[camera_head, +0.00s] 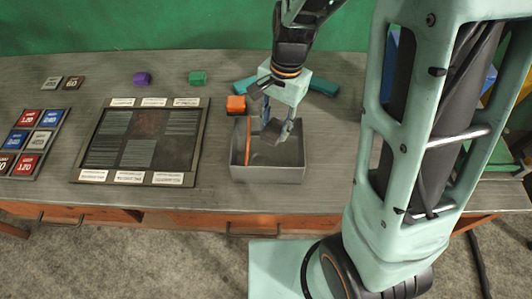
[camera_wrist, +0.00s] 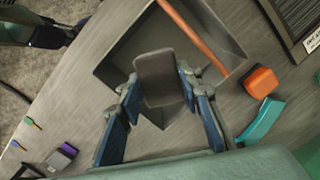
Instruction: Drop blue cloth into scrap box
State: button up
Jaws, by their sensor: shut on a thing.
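My gripper (camera_head: 279,119) is shut on a dark grey, flat block-like piece (camera_wrist: 160,80), held between its two blue-padded fingers. The piece also shows in the head view (camera_head: 272,132). The gripper points down over the open grey box (camera_head: 267,174), and the piece hangs over or within the box's mouth; its exact height is unclear. The box also shows in the wrist view (camera_wrist: 115,72). A long orange bar (camera_head: 248,142) stands or leans inside the box at its left; it crosses the box in the wrist view (camera_wrist: 195,32). I see no clearly blue cloth.
An orange block (camera_head: 236,104) sits just behind the box. A teal piece (camera_head: 323,86) lies behind the gripper. A dark framed board (camera_head: 140,143) lies left of the box, with red and blue cards (camera_head: 36,141) farther left. Purple (camera_head: 141,78) and green (camera_head: 198,77) blocks sit at the back.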

notch_tip(320, 180, down, 4)
jog(key=b, duration=0.2)
jog(key=shift+f+b, duration=0.15)
jog(key=shift+b, duration=0.25)
jog(key=o, duration=1.3)
jog(key=shift+o, duration=0.2)
jog(key=r, duration=0.8)
jog(key=d+r, duration=0.1)
jog(key=r, duration=0.3)
jog(key=shift+w+d, duration=0.1)
jog(key=shift+w, duration=0.3)
